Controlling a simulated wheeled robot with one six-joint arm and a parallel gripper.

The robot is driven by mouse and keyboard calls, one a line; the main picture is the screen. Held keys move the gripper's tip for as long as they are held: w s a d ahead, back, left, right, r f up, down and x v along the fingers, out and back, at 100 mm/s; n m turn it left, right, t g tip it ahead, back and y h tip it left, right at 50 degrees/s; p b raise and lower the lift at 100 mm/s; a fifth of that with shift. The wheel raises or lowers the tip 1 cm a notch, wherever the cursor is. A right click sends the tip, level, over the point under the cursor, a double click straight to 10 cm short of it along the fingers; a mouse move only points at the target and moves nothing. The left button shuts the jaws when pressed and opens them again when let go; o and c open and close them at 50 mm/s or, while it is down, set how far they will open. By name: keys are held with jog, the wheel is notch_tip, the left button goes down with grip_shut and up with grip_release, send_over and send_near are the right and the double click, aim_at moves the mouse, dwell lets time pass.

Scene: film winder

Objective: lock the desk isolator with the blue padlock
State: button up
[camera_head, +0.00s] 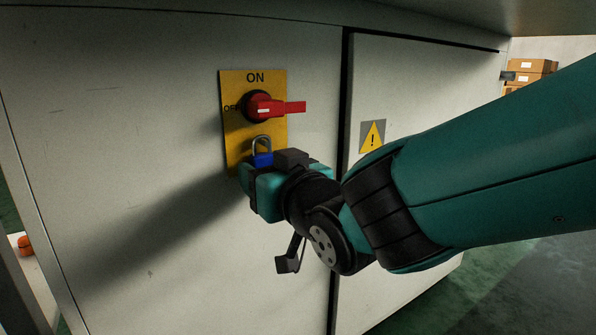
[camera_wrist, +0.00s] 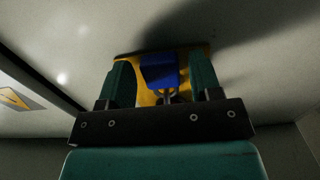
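The isolator's yellow plate (camera_head: 234,145) is on the grey cabinet front, marked ON at the top and OFF at the left. Its red handle (camera_head: 290,107) lies horizontal, its bar extending right. The blue padlock (camera_head: 263,160) is upright below the handle, its grey shackle up against the plate; whether the shackle is closed or threaded cannot be told. My gripper (camera_head: 257,175) is at the padlock, hiding its lower part. In the wrist view the padlock (camera_wrist: 159,71) is between the two teal fingers, with gaps on both sides. The gripper looks open around it.
A warning sign (camera_head: 373,136) is on the cabinet panel (camera_head: 420,75) right of the dark vertical seam. The desk underside overhangs above. Cardboard boxes (camera_head: 530,67) stand far right. An orange object (camera_head: 25,244) is at the far left. The cabinet front left of the plate is bare.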

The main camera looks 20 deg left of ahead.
jog(key=shift+o, duration=0.4)
jog(key=shift+s, duration=0.1)
jog(key=p+v, duration=0.1)
jog(key=v, duration=1.6)
jog(key=shift+d, duration=0.2)
